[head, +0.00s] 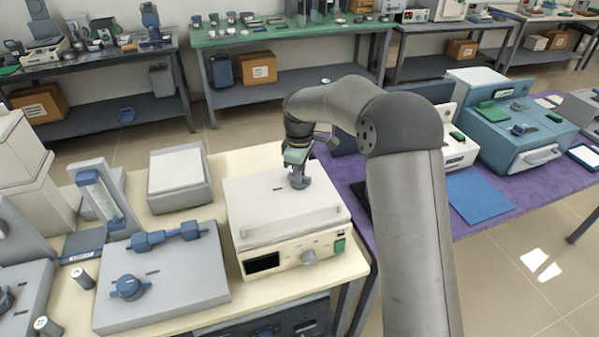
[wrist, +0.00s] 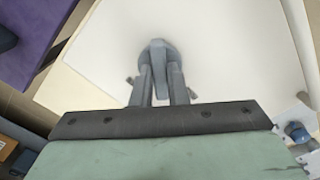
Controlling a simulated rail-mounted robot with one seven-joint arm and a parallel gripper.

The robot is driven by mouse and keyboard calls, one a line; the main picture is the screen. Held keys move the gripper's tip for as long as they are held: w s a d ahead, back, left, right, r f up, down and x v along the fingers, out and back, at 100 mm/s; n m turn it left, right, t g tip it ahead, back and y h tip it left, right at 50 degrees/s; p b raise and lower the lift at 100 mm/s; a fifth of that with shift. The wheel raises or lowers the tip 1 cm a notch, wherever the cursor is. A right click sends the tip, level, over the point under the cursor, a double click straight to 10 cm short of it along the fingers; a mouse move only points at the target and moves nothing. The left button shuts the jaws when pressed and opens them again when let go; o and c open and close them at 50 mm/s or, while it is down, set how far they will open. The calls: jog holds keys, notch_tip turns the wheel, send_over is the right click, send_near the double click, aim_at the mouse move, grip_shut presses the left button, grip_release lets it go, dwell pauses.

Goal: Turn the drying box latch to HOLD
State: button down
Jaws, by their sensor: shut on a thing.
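A cream box (head: 262,208) with a dark display, a round front knob and a green switch stands near the middle of the head view. A grey turning latch (wrist: 158,48) sits on its pale top, near the back. My gripper (head: 298,177) points down onto this latch. In the wrist view my gripper (wrist: 159,88) has its two fingers on either side of the latch's raised bar and is shut on it. The latch is partly hidden by the fingers in the head view. No HOLD lettering is legible.
A grey panel with a blue handle (head: 166,238) and blue knob (head: 129,288) lies to the left. A grey box (head: 180,180) stands behind it. A teal box (head: 512,135) and a blue mat (head: 478,196) are on the purple-topped table to the right.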

jog(key=n, duration=0.3)
jog(key=shift+r+n, duration=0.1)
jog(key=shift+n, duration=0.2)
jog(key=shift+n+p, duration=0.55)
jog(key=shift+n, duration=1.35)
jog(key=c, duration=1.4)
grip_release()
jog(key=shift+c, duration=0.2)
notch_tip(320, 180, up, 17)
jog(key=b, duration=0.1)
jog(key=shift+r, duration=0.2)
